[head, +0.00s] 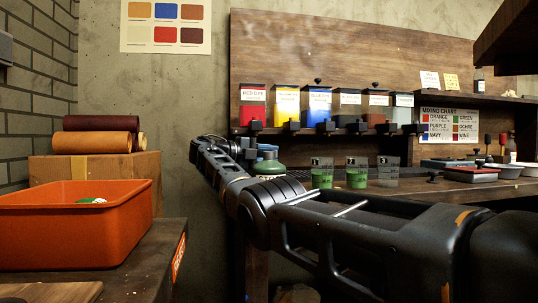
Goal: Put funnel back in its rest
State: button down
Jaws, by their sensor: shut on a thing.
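My arm reaches in from the lower right and folds back toward the bench. My gripper (249,150) is small and dark at its far end, partly hidden by my own wrist. It is shut on what looks like the blue funnel (267,148), of which only a small part shows. The blue part is just above a squat green bottle (270,167); I cannot tell whether they touch. I cannot make out the funnel's rest.
Several dye dispensers (318,102) line the shelf behind. Clear cups with green liquid (357,174) stand on the bench right of the bottle. An orange bin (75,228) sits at the left. Trays (471,174) are at the right.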

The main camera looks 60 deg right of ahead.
jog(key=shift+s+d+f, duration=0.15)
jog(key=shift+s+d, duration=0.2)
jog(key=shift+d, duration=0.2)
dwell(0.4)
